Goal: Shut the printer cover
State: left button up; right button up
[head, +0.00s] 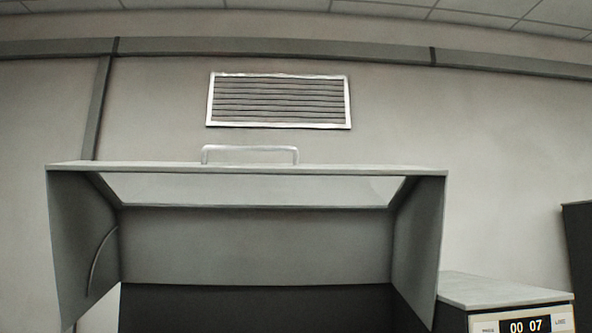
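The printer cover (255,242) is a large grey hood standing raised and open in the head view, with its hollow inside facing me. A pale window strip runs across its upper part, and side panels hang down at left and right. A light bar handle (250,149) stands on its top edge. The dark printer body (255,309) shows below the cover, cut off by the bottom of the picture. Neither of my grippers is in view, so nothing shows them touching the cover or the handle.
A low unit (505,288) with a counter panel (528,325) reading "00 07" stands right of the printer. A dark cabinet (580,250) is at the right edge. A wall vent (279,100) is behind, above the cover. The space above the handle looks clear.

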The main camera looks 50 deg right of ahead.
aim_at(101, 242)
jog(key=i+j+z, duration=0.15)
jog(key=z, duration=1.25)
jog(key=i+j+z, duration=0.15)
jog(key=j, duration=0.55)
jog(key=i+j+z, duration=0.2)
jog(key=j, duration=0.55)
jog(key=i+j+z, duration=0.15)
jog(key=j, duration=0.65)
jog(key=i+j+z, duration=0.15)
jog(key=j, duration=0.6)
jog(key=k, duration=0.05)
